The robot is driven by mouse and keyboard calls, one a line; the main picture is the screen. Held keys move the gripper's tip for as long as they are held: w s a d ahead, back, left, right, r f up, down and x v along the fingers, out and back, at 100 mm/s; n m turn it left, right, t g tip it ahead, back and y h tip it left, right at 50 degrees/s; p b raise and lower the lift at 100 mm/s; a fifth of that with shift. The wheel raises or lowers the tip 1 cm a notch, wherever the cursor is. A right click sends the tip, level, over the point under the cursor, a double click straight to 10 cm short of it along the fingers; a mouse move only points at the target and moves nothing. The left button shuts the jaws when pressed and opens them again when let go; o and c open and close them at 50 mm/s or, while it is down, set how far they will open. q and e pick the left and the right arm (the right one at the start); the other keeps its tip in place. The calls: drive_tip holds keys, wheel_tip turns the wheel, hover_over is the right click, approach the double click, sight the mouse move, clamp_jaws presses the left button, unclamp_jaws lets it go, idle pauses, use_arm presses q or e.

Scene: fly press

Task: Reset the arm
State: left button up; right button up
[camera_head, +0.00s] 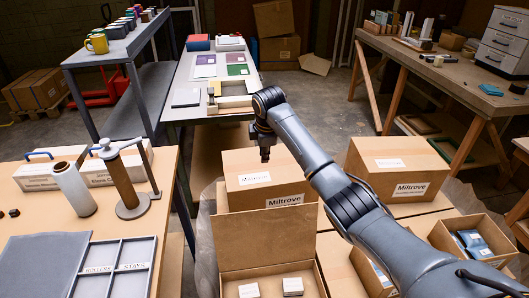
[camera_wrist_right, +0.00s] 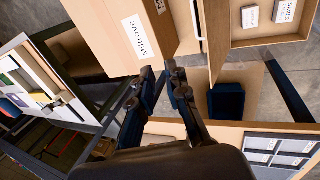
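My right arm comes in from the lower right in the head view and reaches over the cardboard boxes. That view also shows the side of a Miltrove box (camera_wrist_right: 120,30) beyond the fingertips. My left arm and gripper are not in view.
A second Miltrove box (camera_head: 398,165) stands to the right, with open boxes (camera_head: 268,250) in front. A wooden table (camera_head: 150,235) at the left holds rollers and a grey divided tray (camera_head: 115,268). A grey table (camera_head: 195,100) behind holds a beige frame-shaped piece (camera_head: 232,101). Bare floor (camera_head: 325,110) lies beyond.

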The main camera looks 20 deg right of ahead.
drive_tip(key=shift+s+r, duration=0.1)
drive_tip(key=shift+r, duration=0.15)
